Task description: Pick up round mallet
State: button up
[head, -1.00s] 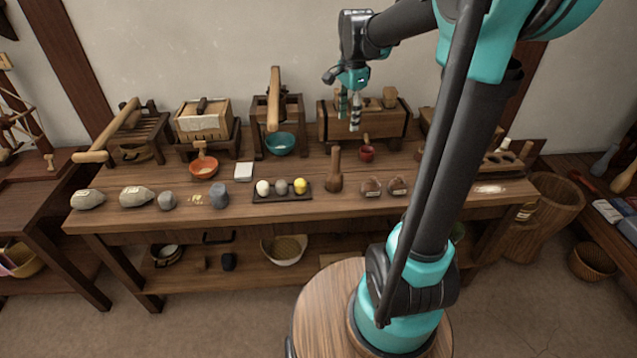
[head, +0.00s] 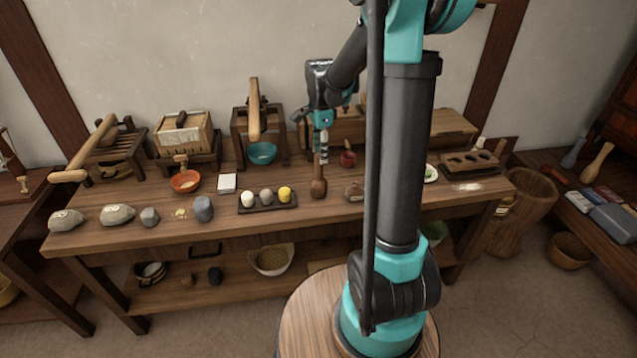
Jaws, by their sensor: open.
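A brown wooden round mallet (head: 319,187) stands upright on the workbench, its thick head down and its thin handle up, just right of a dark tray of balls. My gripper (head: 321,157) points downward over the bench at the top of the mallet's handle. Its fingers overlap the handle top in this view, so I cannot tell whether they are around it or behind it. The gripper is open. The fingers look small, and the gap between them is hard to see.
The dark tray (head: 268,207) with white, grey and yellow balls is close on the left. A dark red cup (head: 348,159) stands behind right, and a brown stone-like lump (head: 354,193) lies to the right. A teal bowl (head: 262,153) sits behind left. Wooden presses line the back.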

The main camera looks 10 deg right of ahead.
aim_at(318, 165)
jog(key=shift+s+a+f, duration=0.1)
jog(key=shift+a+f, duration=0.1)
jog(key=shift+f, duration=1.2)
jog(key=shift+s+a+f, duration=0.1)
jog(key=shift+a+f, duration=0.05)
jog(key=shift+f, duration=1.2)
grip_shut()
